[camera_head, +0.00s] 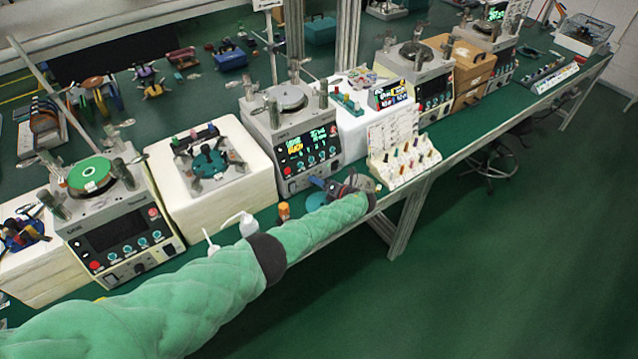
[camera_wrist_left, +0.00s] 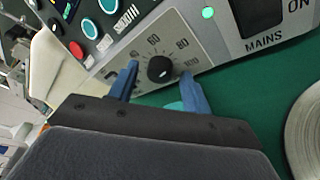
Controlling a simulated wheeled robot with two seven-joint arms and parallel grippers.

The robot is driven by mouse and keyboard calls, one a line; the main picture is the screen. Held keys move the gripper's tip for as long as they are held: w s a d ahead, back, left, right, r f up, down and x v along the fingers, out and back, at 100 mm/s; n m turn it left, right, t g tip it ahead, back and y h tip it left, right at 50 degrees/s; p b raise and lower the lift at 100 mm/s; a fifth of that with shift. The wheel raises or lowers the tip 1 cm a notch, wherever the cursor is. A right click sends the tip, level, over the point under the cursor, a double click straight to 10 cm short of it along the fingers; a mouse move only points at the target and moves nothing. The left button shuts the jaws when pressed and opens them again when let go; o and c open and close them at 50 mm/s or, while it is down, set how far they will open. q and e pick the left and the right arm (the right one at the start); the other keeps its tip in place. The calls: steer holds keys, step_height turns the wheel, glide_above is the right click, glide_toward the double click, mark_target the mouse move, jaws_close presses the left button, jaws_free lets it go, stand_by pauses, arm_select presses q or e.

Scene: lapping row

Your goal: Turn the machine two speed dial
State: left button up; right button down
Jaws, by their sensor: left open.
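Machine two (camera_head: 262,128) is the grey bench unit with a lit display in the middle of the row. In the left wrist view its speed dial (camera_wrist_left: 160,69) is a round black knob on a grey scale plate with printed numbers such as 60, 80 and 100. My left gripper (camera_wrist_left: 160,74) is open, with one blue finger on each side of the knob and a visible gap at each side. In the head view my left gripper (camera_head: 324,186) is at the lower front of machine two, and the dial cannot be made out there. My right gripper is not in view.
A green indicator (camera_wrist_left: 208,13) and a MAINS switch (camera_wrist_left: 259,14) lie beside the dial. A metal disc (camera_wrist_left: 306,130) lies on the green bench. An orange-capped bottle (camera_head: 284,211) and a white bottle (camera_head: 247,225) stand near my arm. A white foam block (camera_head: 225,200) stands left of machine two.

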arm_select(q)
steer(key=b+v, duration=0.1)
steer(key=v, duration=0.5)
steer(key=shift+d+f+b, duration=0.15)
steer(key=shift+b, duration=0.25)
steer(key=shift+v, duration=0.8)
